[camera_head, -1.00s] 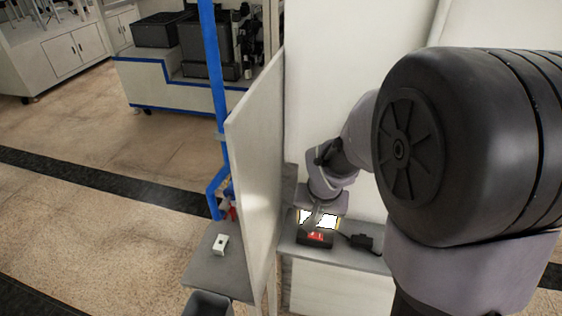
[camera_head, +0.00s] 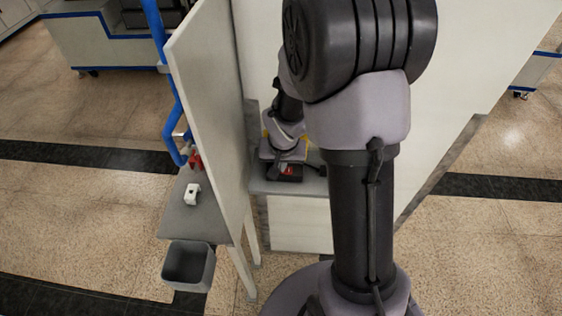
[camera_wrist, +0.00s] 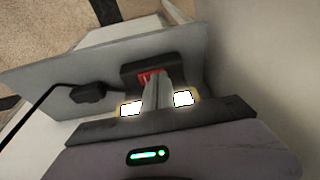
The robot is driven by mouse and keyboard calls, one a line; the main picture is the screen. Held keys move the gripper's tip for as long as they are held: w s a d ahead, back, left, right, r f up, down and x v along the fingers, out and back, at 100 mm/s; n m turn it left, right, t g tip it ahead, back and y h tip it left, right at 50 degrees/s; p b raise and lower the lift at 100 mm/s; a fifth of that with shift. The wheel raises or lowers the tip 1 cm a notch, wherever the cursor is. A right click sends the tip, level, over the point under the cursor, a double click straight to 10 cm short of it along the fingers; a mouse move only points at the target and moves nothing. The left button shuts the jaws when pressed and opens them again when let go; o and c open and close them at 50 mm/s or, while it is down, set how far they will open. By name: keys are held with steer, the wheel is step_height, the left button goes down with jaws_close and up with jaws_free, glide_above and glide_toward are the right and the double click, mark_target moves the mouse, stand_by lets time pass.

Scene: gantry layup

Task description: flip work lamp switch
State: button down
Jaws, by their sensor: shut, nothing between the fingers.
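A black switch box (camera_wrist: 180,66) with a red rocker (camera_wrist: 150,75) sits on a grey shelf in the wrist view. It also shows in the head view (camera_head: 284,177), below the end of my arm, with a small red patch visible. My gripper (camera_wrist: 156,82) is shut and empty. Its fingertips are at the red rocker and cover part of it. I cannot tell whether they touch it, nor the rocker's position. Two bright white, yellow-edged patches show on either side of the fingers. A work lamp cannot be made out.
A black plug-like block (camera_wrist: 88,93) with a cable lies beside the box. A pale upright panel (camera_head: 208,100) stands close left of my arm. Beyond it, a grey shelf (camera_head: 188,219) holds a small white item (camera_head: 192,194), with a grey bin (camera_head: 188,264) below.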

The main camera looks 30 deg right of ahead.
steer(key=shift+f+b, duration=0.25)
steer(key=shift+b, duration=0.15)
steer(key=shift+s+a+f+b, duration=0.1)
steer(key=shift+a+f+b, duration=0.05)
steer(key=shift+b, duration=0.3)
steer(key=shift+s, duration=0.1)
steer(key=shift+s+d+r+p, duration=0.1)
steer(key=shift+d+p, duration=0.1)
steer(key=shift+d, duration=0.2)
steer(key=shift+s+d+r+p, duration=0.1)
steer(key=shift+d+p, duration=0.1)
steer(key=shift+d, duration=0.15)
